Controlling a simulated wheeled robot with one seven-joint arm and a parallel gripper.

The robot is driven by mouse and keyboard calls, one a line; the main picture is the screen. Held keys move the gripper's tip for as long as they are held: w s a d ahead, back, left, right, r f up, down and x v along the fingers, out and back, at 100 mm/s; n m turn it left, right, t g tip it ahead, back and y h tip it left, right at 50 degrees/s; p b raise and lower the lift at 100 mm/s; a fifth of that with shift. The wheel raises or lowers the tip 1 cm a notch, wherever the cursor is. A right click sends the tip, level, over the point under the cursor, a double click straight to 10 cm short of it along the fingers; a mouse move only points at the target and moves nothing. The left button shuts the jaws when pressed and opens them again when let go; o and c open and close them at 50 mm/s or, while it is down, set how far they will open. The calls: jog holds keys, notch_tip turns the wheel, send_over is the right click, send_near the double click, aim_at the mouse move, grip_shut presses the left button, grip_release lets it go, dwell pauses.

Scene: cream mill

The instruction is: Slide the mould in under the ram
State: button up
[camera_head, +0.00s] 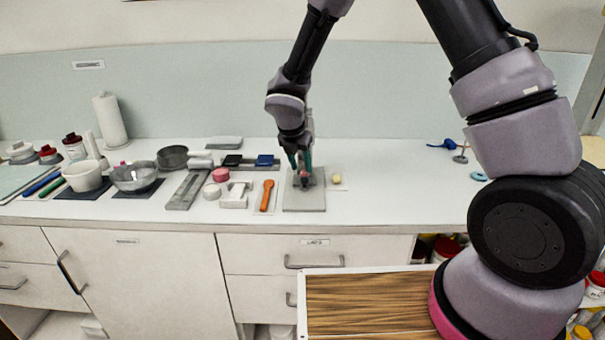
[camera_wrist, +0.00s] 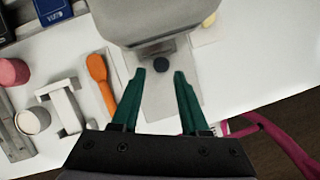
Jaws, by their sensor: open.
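My gripper (camera_wrist: 160,73) is open, its two teal fingers spread above a grey base plate (camera_wrist: 178,100). A small dark round piece, perhaps the mould (camera_wrist: 163,65), shows between and just beyond the fingertips, close to the far part of the plate. A large pale grey block, apparently the press with its ram (camera_wrist: 155,20), overhangs the plate just beyond it and hides what lies below. In the head view my gripper (camera_head: 303,172) is over the base plate (camera_head: 304,202), and it hides most of the press. I cannot tell whether the fingers touch the round piece.
An orange spoon (camera_head: 267,195) lies left of the plate, with a white bracket-like piece (camera_head: 235,195) and pink round piece (camera_head: 221,174) beyond it. A small yellow piece (camera_head: 337,179) lies on a pale sheet to the right.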

jog(key=v, duration=0.6)
jog(key=shift+r, duration=0.1)
jog(key=s+d+r+m, duration=0.3)
jog(key=d+r+m, duration=0.6)
jog(key=s+d+r+m, duration=0.4)
jog(key=d+r+m, duration=0.5)
jog(key=s+d+r+m+t+y, duration=0.1)
jog(key=s+d+r+m+y, duration=0.1)
jog(key=s+m, duration=0.5)
jog(key=s+d+r+m+t+y, duration=0.1)
jog(key=s+d+r+m+y, duration=0.1)
jog(key=s+d+r+m, duration=0.2)
jog(key=s+r+m, duration=0.1)
jog(key=s+m, duration=0.2)
jog(key=m, duration=0.3)
jog(key=shift+s+d+r+t, duration=0.2)
jog(key=shift+s+r+t, duration=0.05)
jog(key=shift+r+t, duration=0.15)
